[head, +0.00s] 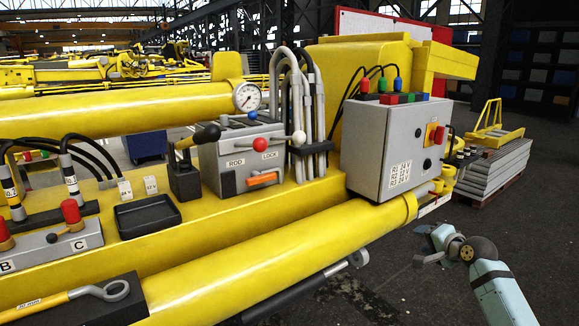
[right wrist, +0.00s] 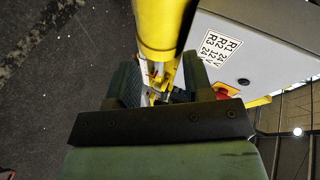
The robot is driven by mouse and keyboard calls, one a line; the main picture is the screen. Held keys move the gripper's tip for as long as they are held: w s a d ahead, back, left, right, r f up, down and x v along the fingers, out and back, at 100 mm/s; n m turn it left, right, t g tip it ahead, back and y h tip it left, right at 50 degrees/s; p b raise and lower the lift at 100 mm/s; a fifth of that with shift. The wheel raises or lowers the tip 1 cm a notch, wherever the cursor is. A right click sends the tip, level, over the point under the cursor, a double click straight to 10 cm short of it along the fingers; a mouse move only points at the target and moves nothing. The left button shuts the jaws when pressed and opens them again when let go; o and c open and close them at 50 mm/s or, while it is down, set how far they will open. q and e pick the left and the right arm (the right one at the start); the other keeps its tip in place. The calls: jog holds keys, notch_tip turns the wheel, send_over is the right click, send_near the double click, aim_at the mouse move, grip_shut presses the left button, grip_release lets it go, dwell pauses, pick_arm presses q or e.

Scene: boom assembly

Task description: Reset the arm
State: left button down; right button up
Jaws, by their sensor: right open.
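My right gripper (head: 428,248) is at the right of the head view, over the dark floor beside the yellow boom. It is empty, and its fingers stand apart in the right wrist view (right wrist: 160,85). The lower yellow cylinder (head: 270,262) runs along the boom, with its end left of the gripper. In the right wrist view a yellow tube (right wrist: 160,30) shows beyond the fingers; I see no contact. A grey control box (head: 392,148) with coloured connectors stands on the boom, and also shows in the right wrist view (right wrist: 265,45). My left gripper is out of view.
Stacked grey plates (head: 490,170) stand behind at the right. The floor around my right arm is clear.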

jog(key=s+d+r+g+h, duration=0.15)
jog(key=d+h, duration=0.35)
jog(key=d, duration=1.9)
jog(key=w+d+r+n+t+h, duration=0.1)
jog(key=d+r+n+t+h, duration=0.4)
jog(key=r+n, duration=0.7)
jog(key=s+a+f+n+g+y, duration=0.15)
jog(key=s+a+f, duration=0.35)
jog(key=a+f, duration=0.55)
jog(key=s+a+f+n+y, duration=0.1)
jog(key=s+a+f+y, duration=0.2)
jog(key=s+a+f, duration=0.7)
jog(key=s+a+f+n+g+y, duration=0.15)
jog(key=a+f, duration=0.45)
jog(key=f, duration=0.8)
jog(key=s+a+f+y, duration=0.1)
jog(key=s+a+f, duration=0.2)
jog(key=s+a, duration=0.3)
jog(key=s+a+f+m+g+y, duration=0.1)
jog(key=s+a+f, duration=0.2)
jog(key=s, duration=0.9)
jog(key=s+a+f+m+g, duration=0.1)
jog(key=s+a+f, duration=0.2)
jog(key=s+a, duration=0.6)
jog(key=shift+s+a+y, duration=0.25)
jog(key=shift+s+y, duration=0.15)
jog(key=shift+s, duration=0.2)
